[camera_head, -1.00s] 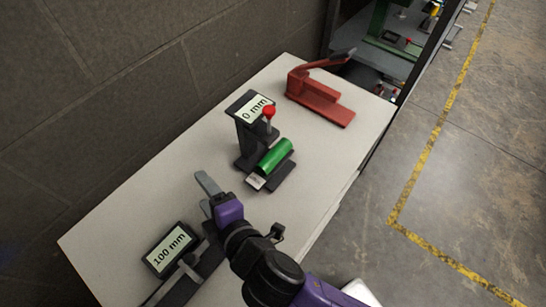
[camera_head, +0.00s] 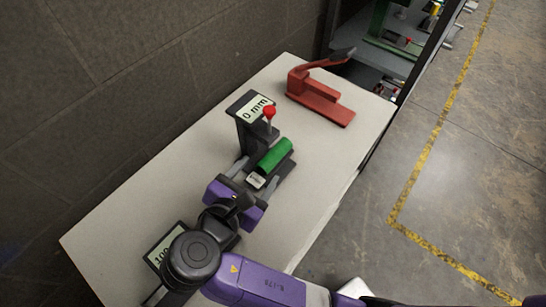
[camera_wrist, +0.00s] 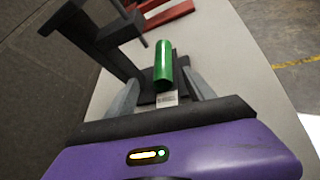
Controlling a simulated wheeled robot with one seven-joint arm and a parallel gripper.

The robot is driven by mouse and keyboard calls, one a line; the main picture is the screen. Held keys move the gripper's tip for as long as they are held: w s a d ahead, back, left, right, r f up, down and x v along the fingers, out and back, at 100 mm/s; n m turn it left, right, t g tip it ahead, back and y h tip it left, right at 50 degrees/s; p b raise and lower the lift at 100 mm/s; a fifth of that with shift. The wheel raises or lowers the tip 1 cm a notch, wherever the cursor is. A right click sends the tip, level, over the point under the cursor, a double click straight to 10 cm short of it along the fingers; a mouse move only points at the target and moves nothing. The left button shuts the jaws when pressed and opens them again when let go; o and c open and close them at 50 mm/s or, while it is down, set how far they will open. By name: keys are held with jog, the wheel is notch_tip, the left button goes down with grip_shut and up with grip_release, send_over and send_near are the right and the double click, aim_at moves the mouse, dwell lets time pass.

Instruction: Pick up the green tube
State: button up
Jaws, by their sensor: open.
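The green tube (camera_head: 276,155) lies on the dark base of a black stand with a "0 mm" display (camera_head: 250,108) and a red knob. A small white label is at the tube's near end. In the wrist view the tube (camera_wrist: 163,65) is just ahead, between the lines of my two fingers. My gripper (camera_head: 255,172) is open and empty, with its grey fingers pointing at the tube's near end. In the wrist view my gripper (camera_wrist: 162,98) has one finger to each side of the label. Whether a finger touches the stand cannot be told.
A red tool with a lever (camera_head: 320,95) stands at the far end of the white table (camera_head: 335,150). A "100 mm" device (camera_head: 163,250) is partly hidden behind my arm. A brick wall runs along the left. A dark shelf (camera_head: 385,50) stands beyond the table.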

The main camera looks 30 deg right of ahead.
aim_at(267, 164)
jog(key=shift+s+p+x, duration=0.1)
jog(key=shift+p+x, duration=0.1)
jog(key=shift+x, duration=1.35)
jog(key=shift+s+p+x, duration=0.15)
jog(key=shift+x, duration=1.4)
jog(key=shift+d+f, duration=0.1)
grip_shut()
